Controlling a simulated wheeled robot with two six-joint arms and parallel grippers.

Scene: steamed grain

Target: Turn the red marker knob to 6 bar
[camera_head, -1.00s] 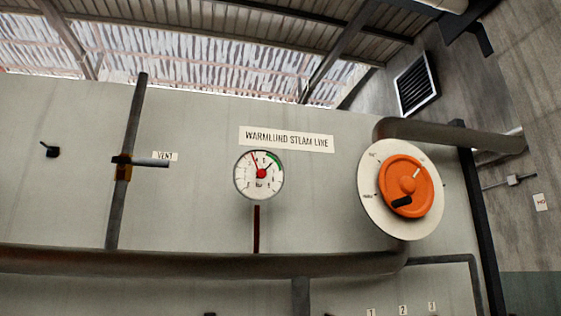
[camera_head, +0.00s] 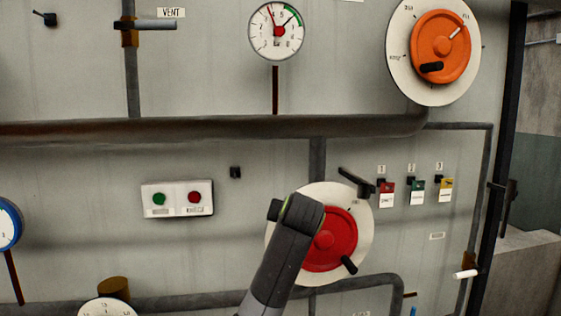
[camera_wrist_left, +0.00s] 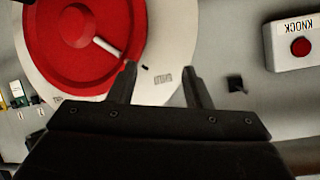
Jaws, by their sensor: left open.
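The round white pressure gauge (camera_head: 262,44) is at the top of the head view. A small red knob (camera_head: 279,31) sits at its centre. A thin red marker points up and slightly left from the knob, and a black needle points up and right toward a green arc. The scale numbers are too small to read surely. My left arm rises from the bottom of the head view, well below the gauge, in front of the red handwheel; its fingers are hidden there. In the left wrist view my left gripper (camera_wrist_left: 160,76) is open and empty, with the red handwheel (camera_wrist_left: 72,45) beyond it.
An orange handwheel (camera_head: 440,40) is right of the gauge. A thick horizontal pipe (camera_head: 200,128) crosses the wall below it. The red handwheel (camera_head: 335,240), a two-button box (camera_head: 177,211) and several coloured tags (camera_head: 417,190) are lower down. The wall between gauge and vent handle is clear.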

